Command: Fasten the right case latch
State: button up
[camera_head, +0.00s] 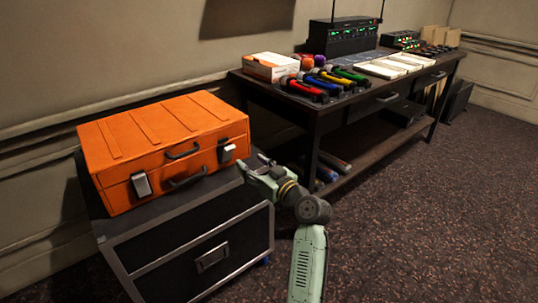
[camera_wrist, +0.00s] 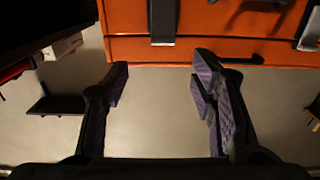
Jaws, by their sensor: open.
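The orange case (camera_head: 165,140) lies shut on a black chest. The left latch (camera_head: 141,184) also shows at the wrist view's right edge (camera_wrist: 311,28). My gripper (camera_head: 252,161) is open and empty, just right of the right latch in the head view. In the wrist view its fingers (camera_wrist: 160,76) are spread apart, short of the latch.
Dark handles (camera_head: 187,177) sit between the latches. The black chest (camera_head: 190,245) stands under the case. A dark desk (camera_head: 315,115) with tools and a white-orange box (camera_head: 271,67) stands to the right. The carpet (camera_head: 420,210) in front is clear.

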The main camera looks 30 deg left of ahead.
aim_at(231, 148)
jog(key=p+x, duration=0.1)
jog(key=x, duration=0.4)
jog(key=p+x, duration=0.1)
jog(key=x, duration=0.4)
jog(key=shift+s+a+r, duration=0.1)
jog(key=shift+a, duration=0.3)
jog(key=shift+c, duration=0.6)
grip_shut()
